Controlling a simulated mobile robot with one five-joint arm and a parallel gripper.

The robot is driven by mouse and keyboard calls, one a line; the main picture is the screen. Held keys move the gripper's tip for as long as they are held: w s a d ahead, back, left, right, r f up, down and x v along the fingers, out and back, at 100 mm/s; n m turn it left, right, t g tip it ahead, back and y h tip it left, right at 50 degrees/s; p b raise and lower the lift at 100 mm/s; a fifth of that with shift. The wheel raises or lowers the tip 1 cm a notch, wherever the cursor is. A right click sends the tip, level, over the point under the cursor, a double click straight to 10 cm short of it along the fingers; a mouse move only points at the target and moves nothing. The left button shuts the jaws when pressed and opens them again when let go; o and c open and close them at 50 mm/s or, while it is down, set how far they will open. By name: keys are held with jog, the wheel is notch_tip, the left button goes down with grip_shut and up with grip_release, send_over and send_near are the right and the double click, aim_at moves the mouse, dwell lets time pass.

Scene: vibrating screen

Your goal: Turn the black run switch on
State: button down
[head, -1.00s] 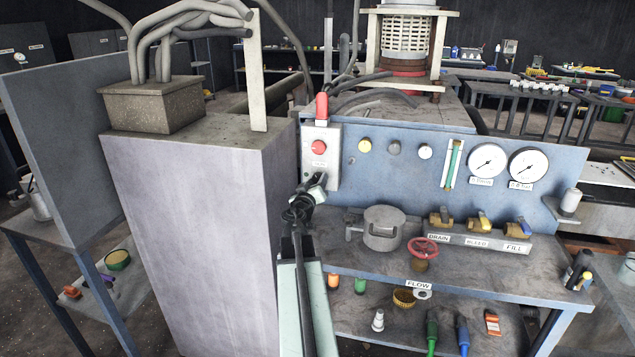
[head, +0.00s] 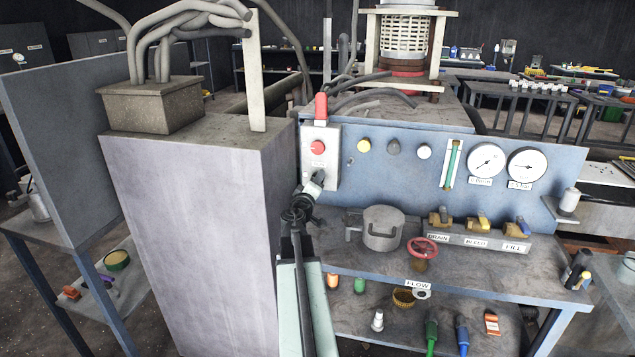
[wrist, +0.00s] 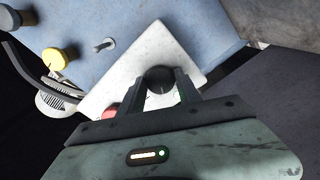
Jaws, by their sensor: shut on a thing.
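The black run switch (wrist: 158,77) is a round dark knob on a pale switch plate (wrist: 130,62). In the wrist view it sits between the two fingers of my gripper (wrist: 163,86), which is shut on it. In the head view the plate (head: 333,145) is at the left end of the blue panel, with a red button above the switch. My gripper (head: 319,177) is at the lower part of this plate and mostly hides the switch. The switch's pointer and its marking cannot be read.
A tall grey cabinet (head: 190,230) stands close on the left. Yellow, dark and white knobs and two gauges (head: 487,161) line the panel to the right.

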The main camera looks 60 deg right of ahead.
jog(key=shift+w+a, duration=0.15)
jog(key=shift+w, duration=0.1)
jog(key=c, duration=0.8)
grip_release()
jog(key=shift+c, duration=0.2)
jog(key=shift+s, duration=0.1)
jog(key=v, duration=0.7)
jog(key=shift+a, duration=0.4)
jog(key=shift+s, duration=0.15)
